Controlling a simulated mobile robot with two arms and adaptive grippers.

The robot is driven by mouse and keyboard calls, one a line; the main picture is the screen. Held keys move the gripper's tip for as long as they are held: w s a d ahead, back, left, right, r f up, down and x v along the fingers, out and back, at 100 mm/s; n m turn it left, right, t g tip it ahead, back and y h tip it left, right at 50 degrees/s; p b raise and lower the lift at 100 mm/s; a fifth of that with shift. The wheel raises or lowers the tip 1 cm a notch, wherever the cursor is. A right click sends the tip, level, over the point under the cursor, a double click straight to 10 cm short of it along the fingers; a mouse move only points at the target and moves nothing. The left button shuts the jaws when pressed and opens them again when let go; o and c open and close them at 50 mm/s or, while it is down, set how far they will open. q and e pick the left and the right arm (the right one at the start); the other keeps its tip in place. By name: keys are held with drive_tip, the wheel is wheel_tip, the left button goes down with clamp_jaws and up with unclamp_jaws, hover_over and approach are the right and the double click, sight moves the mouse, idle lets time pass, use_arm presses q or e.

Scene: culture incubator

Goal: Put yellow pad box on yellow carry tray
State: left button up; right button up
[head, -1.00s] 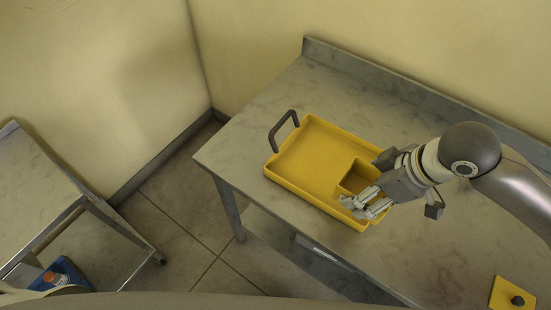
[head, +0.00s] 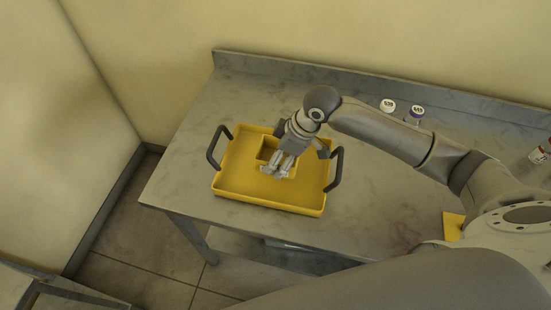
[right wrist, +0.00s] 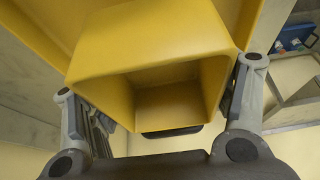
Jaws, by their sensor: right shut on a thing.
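The yellow pad box (head: 266,148) is a small open-topped box, at the back middle of the yellow carry tray (head: 235,185) in the head view. The tray lies on the grey table and has dark handles at both ends. My right gripper (head: 278,170) is over the tray and shut on the box. In the right wrist view the open, empty box (right wrist: 160,50) fills the middle, between the two fingers (right wrist: 160,110). Whether its base touches the tray floor is hidden. My left gripper is not in view.
The grey table (head: 365,220) has a raised back edge. Two small capped bottles (head: 388,105) (head: 415,114) stand behind my arm, and another (head: 541,150) is at the right edge. A yellow piece (head: 453,225) is partly hidden by my arm. Table left of the tray is clear.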

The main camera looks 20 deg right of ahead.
drive_tip(key=shift+w+a+f, duration=0.1)
drive_tip(key=shift+w+f, duration=0.85)
drive_tip(key=shift+f, duration=0.15)
wheel_tip(320, 180, down, 2)
drive_tip(key=shift+s+f+p, duration=0.1)
drive_tip(key=shift+f+p, duration=0.05)
drive_tip(key=shift+p, duration=0.65)
drive_tip(key=shift+f, duration=0.35)
drive_tip(key=shift+f, duration=0.1)
drive_tip(key=o, duration=1.1)
drive_tip(key=shift+o, duration=0.2)
drive_tip(key=shift+r, duration=0.3)
drive_tip(key=b+v, duration=0.1)
drive_tip(key=v, duration=1)
drive_tip(key=shift+s+d+r+b, duration=0.15)
drive_tip(key=shift+d+r+b, duration=0.1)
drive_tip(key=shift+r+b, duration=0.05)
